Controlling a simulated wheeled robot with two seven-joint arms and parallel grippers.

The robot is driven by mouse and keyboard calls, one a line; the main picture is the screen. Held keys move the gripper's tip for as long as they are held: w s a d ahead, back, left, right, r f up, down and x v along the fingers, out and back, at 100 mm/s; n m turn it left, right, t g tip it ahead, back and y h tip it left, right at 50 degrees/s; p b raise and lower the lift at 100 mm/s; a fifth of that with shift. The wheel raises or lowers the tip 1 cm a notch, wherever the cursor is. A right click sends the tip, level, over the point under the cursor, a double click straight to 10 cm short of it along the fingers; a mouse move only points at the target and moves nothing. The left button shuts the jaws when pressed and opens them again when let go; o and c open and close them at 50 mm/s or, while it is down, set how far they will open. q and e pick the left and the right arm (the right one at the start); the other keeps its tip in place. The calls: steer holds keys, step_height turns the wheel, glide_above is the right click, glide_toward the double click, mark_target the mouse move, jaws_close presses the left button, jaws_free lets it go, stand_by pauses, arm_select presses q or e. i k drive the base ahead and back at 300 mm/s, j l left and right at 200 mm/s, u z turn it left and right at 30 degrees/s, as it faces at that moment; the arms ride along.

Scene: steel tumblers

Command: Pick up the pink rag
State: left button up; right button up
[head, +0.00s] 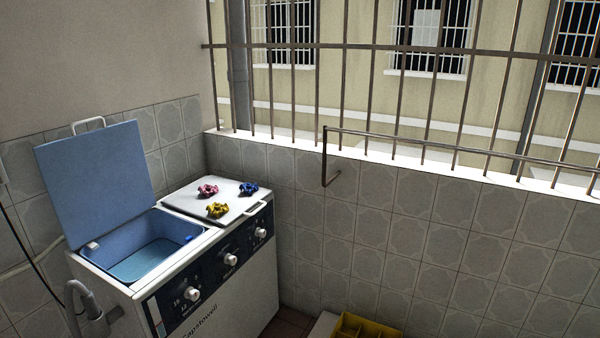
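The pink rag (208,190) lies crumpled on the white closed lid (190,203) of the washing machine, on the right half of its top. A yellow rag (217,210) lies just in front of it. A blue rag (248,188) lies to its right. The three rags look apart from each other. Neither of my grippers shows in the head view.
The machine's left tub (150,262) is open, with its blue lid (95,180) raised. Knobs line the front panel (228,259). A grey hose (85,295) bends at the left front. A yellow crate (365,328) sits low at the bottom. A metal rail (450,149) runs along the barred window.

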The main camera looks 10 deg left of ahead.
mark_target(208, 189)
steer(key=i+l+u, duration=0.1)
steer(key=i+u, duration=0.35)
steer(key=i+l+u, duration=0.3)
steer(key=i+u, duration=0.15)
steer(key=i, duration=0.15)
